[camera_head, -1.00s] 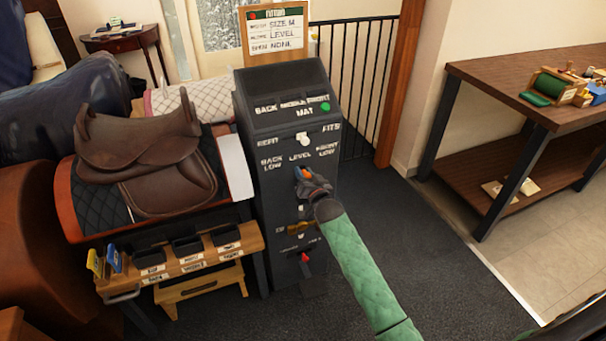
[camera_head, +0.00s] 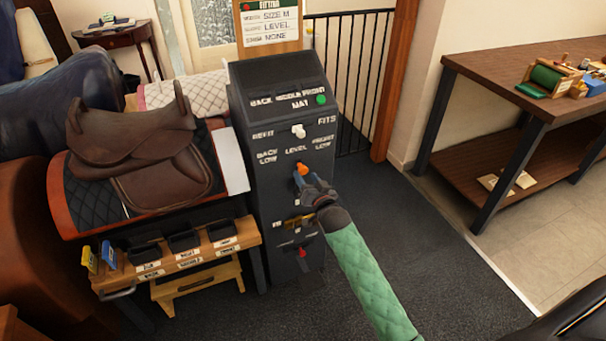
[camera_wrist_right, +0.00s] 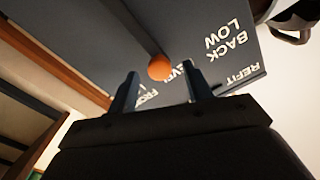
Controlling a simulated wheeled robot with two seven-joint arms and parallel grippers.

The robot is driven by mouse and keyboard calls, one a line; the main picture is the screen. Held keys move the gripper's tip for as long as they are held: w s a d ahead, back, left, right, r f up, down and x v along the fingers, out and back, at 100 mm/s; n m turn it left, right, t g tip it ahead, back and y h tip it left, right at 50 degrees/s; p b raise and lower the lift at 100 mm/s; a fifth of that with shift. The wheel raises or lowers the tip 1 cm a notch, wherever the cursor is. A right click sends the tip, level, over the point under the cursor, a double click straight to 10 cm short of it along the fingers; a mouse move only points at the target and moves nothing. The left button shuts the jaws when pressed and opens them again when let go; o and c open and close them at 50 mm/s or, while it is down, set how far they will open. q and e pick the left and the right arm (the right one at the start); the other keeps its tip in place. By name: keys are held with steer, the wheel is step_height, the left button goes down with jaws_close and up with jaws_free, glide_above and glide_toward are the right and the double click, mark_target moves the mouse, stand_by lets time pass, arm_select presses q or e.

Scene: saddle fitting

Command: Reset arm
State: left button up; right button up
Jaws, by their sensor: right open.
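My right gripper (camera_head: 308,186) is at the front of the dark control cabinet (camera_head: 283,95), just below an orange knob (camera_head: 302,169) under the word LEVEL. In the right wrist view the gripper (camera_wrist_right: 163,88) is open, and the orange knob (camera_wrist_right: 159,67) shows beyond and between its two fingertips, with nothing held. My right arm, in a green quilted sleeve, comes in from below. A white knob (camera_head: 298,131) sits higher between REFIT and FITS. A red lever (camera_head: 302,253) is low on the cabinet. My left gripper is out of view.
A brown saddle (camera_head: 135,135) rests on a stand left of the cabinet. A wooden rack (camera_head: 185,262) with dark bins stands below it. A workbench (camera_head: 490,85) is at the right, with open floor between.

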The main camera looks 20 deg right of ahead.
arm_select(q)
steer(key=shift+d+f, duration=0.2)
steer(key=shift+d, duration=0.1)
arm_select(e)
steer(key=shift+s, duration=0.8)
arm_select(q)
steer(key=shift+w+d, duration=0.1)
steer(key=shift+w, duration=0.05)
